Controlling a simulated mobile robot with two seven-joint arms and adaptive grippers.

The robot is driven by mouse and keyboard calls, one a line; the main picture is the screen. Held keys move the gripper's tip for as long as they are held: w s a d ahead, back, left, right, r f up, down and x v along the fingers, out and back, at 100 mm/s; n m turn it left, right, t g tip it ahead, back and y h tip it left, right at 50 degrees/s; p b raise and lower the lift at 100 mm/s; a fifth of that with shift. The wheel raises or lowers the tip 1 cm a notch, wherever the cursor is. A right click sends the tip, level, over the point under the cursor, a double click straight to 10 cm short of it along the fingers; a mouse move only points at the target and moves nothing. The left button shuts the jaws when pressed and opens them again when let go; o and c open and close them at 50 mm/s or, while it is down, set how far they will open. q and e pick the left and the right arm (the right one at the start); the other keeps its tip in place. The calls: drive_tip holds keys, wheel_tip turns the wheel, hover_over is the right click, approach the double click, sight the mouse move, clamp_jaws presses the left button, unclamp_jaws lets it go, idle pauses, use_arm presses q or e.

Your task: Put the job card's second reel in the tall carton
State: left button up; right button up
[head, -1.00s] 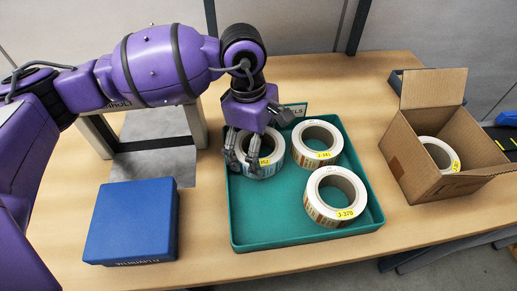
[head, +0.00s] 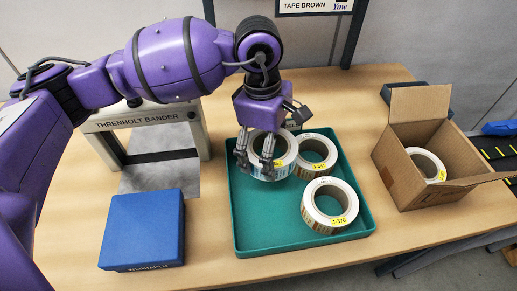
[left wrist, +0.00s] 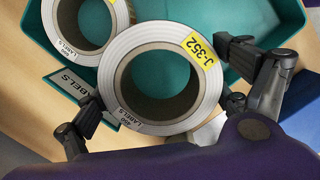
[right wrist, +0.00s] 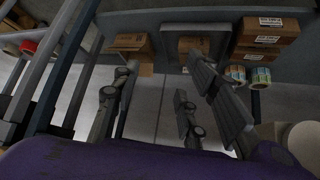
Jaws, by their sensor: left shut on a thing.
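My left gripper (head: 255,168) is shut on the white label reel J-352 (left wrist: 121,64), with a finger at either side of it. The reel also shows in the head view (head: 284,166), seemingly raised a little above the green tray (head: 270,232) at its back left. Reel J-341 (head: 325,146) lies in the tray just right of it, partly overlapped. Reel J-370 (head: 345,223) lies in the tray at front right. The open brown carton (head: 408,185) stands right of the tray with one reel (head: 433,158) inside. My right gripper (right wrist: 155,105) is open, apart from the table.
A blue box (head: 142,230) stands left of the tray. The grey bander (head: 150,122) is behind it. A sign (head: 315,6) reading "TAPE BROWN" hangs at the back, cut off by the frame. Bare table lies between tray and carton.

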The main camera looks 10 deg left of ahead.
sight(279, 142)
use_arm(q)
drive_tip(key=s+d+r+p, duration=0.3)
drive_tip(key=d+r, duration=0.3)
drive_tip(key=d, duration=0.3)
drive_tip(key=shift+s+d, duration=0.35)
drive_tip(key=shift+s, duration=0.45)
use_arm(e)
drive_tip(key=r, duration=0.3)
drive_tip(key=shift+w+d+r, duration=0.1)
drive_tip(key=shift+w+r, duration=0.1)
